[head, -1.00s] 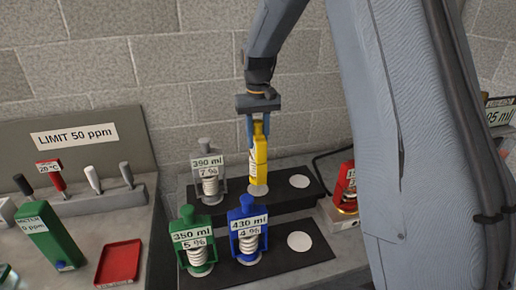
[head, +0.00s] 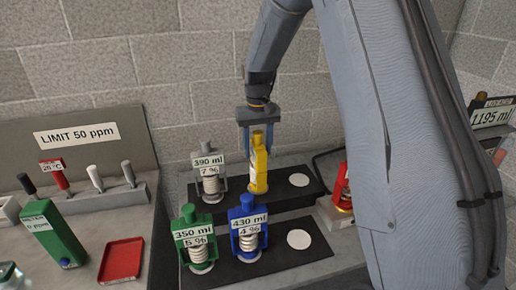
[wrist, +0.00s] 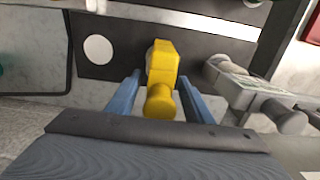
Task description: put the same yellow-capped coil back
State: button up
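The yellow-capped coil (head: 259,165) stands upright on the back black shelf, between the grey-capped coil (head: 210,172) and a bare white disc (head: 299,180). Its label is not readable now. My gripper (head: 258,138) is right above it, pointing down, with its blue fingers on either side of the cap. In the wrist view the yellow cap (wrist: 161,75) sits between the spread fingers (wrist: 160,95), with a gap on both sides. The disc under the coil is mostly hidden.
The green coil (head: 196,241) and blue coil (head: 248,232) stand on the front black shelf beside a bare white disc (head: 299,239). A red item (head: 342,190) is partly behind my arm at right. A red tray (head: 121,260) and green meter (head: 52,233) are at left.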

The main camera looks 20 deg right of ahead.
notch_tip(320, 180, up, 12)
jog(key=b, duration=0.4)
jog(key=shift+r, duration=0.15)
dwell(0.4)
